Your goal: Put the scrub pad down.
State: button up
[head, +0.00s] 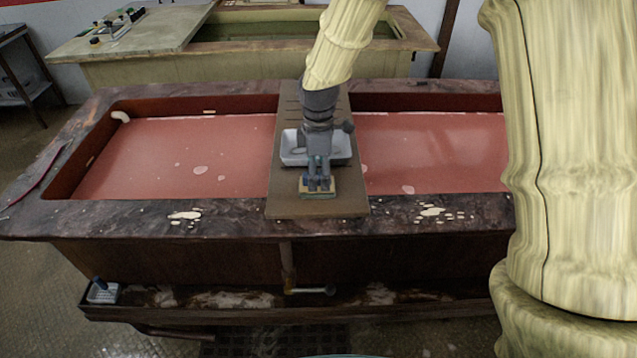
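The scrub pad (318,194) is a small yellowish block with a dark upper part, at the front part of a brown board (317,211) that lies across the basin. My gripper (318,182) points down onto the pad from above, with its fingers at the pad's top. The fingers cover part of the pad. At this size I cannot tell whether they are closed on it, or whether the pad rests on the board or hangs just above it.
A white tray (289,157) stands on the board just behind my gripper. The basin (150,218) holds reddish liquid on both sides of the board. A small container (103,292) sits on the lower ledge at left. The board's front strip is clear.

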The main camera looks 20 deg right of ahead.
aim_at(319, 174)
notch_tip(319, 174, up, 8)
jog(key=shift+f+b, duration=0.1)
jog(key=shift+b, duration=0.65)
